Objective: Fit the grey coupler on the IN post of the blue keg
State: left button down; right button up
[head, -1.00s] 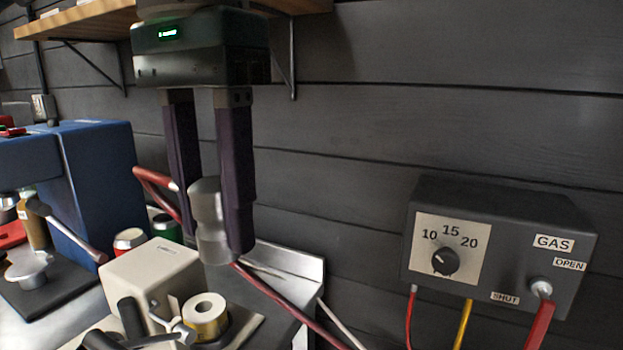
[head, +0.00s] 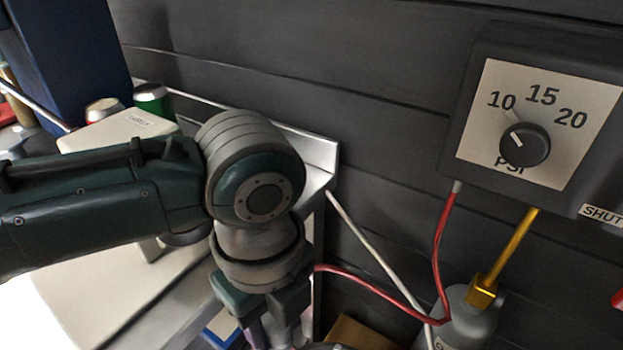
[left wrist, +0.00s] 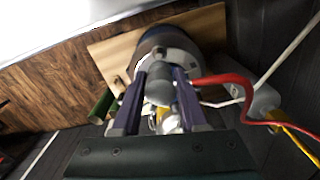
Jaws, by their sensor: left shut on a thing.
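My left gripper (left wrist: 160,74) is shut on the grey coupler (left wrist: 159,91), which has a red hose (left wrist: 222,80) running off to the right. In the left wrist view the keg (left wrist: 178,41), with a grey top and a dark blue side, lies beyond the fingertips. The coupler overlaps the keg's top in this view; I cannot tell whether they touch. The IN post is not clearly seen. In the head view my left gripper (head: 272,332) points down at the bottom edge, its tips cut off and the coupler out of sight. My right gripper is not in view.
A gas box (head: 560,110) with a dial is on the dark wall at the right. A grey cylinder (head: 466,318) with a yellow line stands below it. The worktop (head: 90,290) is left of the gripper. A green object (left wrist: 101,106) lies left in the wrist view.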

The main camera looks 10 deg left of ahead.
pick_arm(q)
jog(key=shift+s+f+m, duration=0.15)
jog(key=shift+f+m, duration=0.25)
jog(key=shift+f, duration=0.2)
notch_tip(320, 180, down, 4)
jog(key=b, duration=0.5)
jog(key=shift+f, duration=0.25)
jog(key=shift+f+b, duration=0.3)
jog(key=shift+f, duration=0.1)
jog(key=shift+p, duration=0.3)
jog(key=shift+f, duration=0.2)
dwell(0.5)
jog(key=shift+f+b, duration=0.35)
jog(key=shift+b, duration=0.1)
jog(key=shift+f+b, duration=0.35)
jog(key=shift+f, duration=0.35)
dwell(0.7)
